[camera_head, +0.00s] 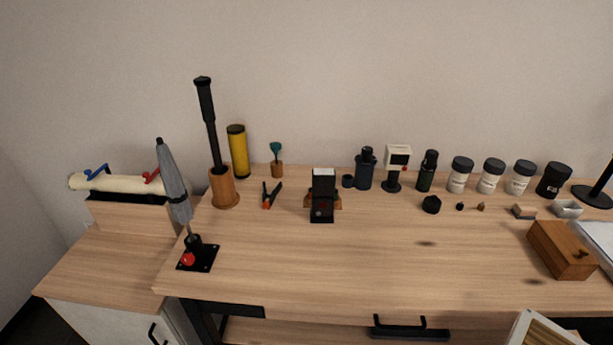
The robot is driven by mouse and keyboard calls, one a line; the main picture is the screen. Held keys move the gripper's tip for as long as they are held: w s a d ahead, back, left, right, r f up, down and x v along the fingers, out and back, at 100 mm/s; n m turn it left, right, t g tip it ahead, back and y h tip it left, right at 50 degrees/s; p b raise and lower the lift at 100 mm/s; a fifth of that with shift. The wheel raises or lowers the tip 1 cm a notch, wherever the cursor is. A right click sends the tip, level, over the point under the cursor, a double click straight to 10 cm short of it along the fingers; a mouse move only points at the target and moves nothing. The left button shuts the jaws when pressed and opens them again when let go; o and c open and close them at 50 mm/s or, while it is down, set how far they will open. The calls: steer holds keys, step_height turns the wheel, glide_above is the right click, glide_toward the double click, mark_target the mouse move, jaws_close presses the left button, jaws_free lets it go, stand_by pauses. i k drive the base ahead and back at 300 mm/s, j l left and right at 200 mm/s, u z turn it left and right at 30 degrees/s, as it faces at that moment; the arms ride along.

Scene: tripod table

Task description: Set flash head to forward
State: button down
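What looks like the flash (322,200) stands near the middle of the wooden table, a dark upright body with a small red mark low on its front. Its head (323,173) is at the top and shows a pale whitish face. The exact tilt of the head is too small to tell. Brown wooden parts show on both sides of the body. My gripper is not in view, and nothing touches the flash.
Left of the flash lie orange-tipped pliers (270,196); a dark canister (364,170) and a white-headed device (397,162) stand to its right. A folded grey umbrella (174,185) rises at left. A wooden box (562,252) sits right. The table front (350,275) is clear.

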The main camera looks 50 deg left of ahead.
mark_target(323, 180)
steer(key=u, duration=1.95)
steer(key=i+l+u, duration=0.1)
steer(key=l+u, duration=0.15)
steer(key=l, duration=0.2)
